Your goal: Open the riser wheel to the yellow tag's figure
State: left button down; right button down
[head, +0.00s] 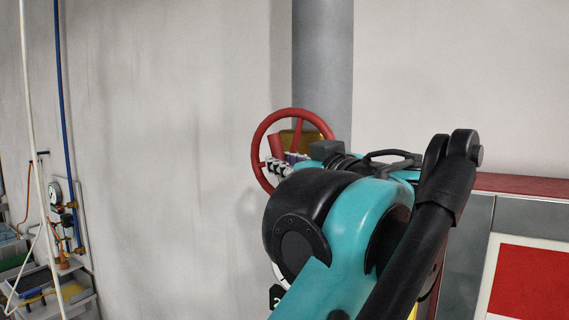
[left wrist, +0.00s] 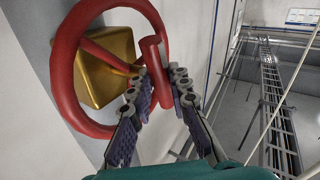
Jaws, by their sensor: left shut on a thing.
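The red riser wheel (head: 257,146) is on the wall in the head view, in front of a grey vertical pipe (head: 322,60). A brass-coloured block (left wrist: 100,75) sits behind it in the left wrist view, where the wheel (left wrist: 64,70) also shows. A red cylindrical handle (left wrist: 154,72) stands out from the rim. My left gripper (left wrist: 164,78) is shut on this handle, one jointed finger on either side. In the head view my left gripper (head: 284,165) is partly hidden by my arm. No figure on a yellow tag can be read. My right gripper is out of view.
A red-topped grey cabinet (head: 520,210) with a red-and-white panel stands at the right. At the left are a blue pipe (head: 66,120), a gauge (head: 56,193) and grey bins (head: 60,295). The wall left of the wheel is bare.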

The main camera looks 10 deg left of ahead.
pick_arm(q)
jog(key=shift+a+f+m+t+y+b, duration=0.1)
jog(key=shift+f+m+t+y+b, duration=0.2)
jog(key=shift+m+t+b, duration=0.4)
jog(key=shift+f+m+t+y+b, duration=0.1)
jog(key=shift+m+t+y+b, duration=0.35)
jog(key=shift+b, duration=0.4)
jog(key=shift+m+t+b, duration=0.95)
jog(key=shift+m+t, duration=0.2)
jog(key=shift+t, duration=0.2)
jog(key=shift+y, duration=0.25)
jog(key=c, duration=1.7)
grip_release()
jog(key=v, duration=1.2)
jog(key=shift+a+f, duration=0.15)
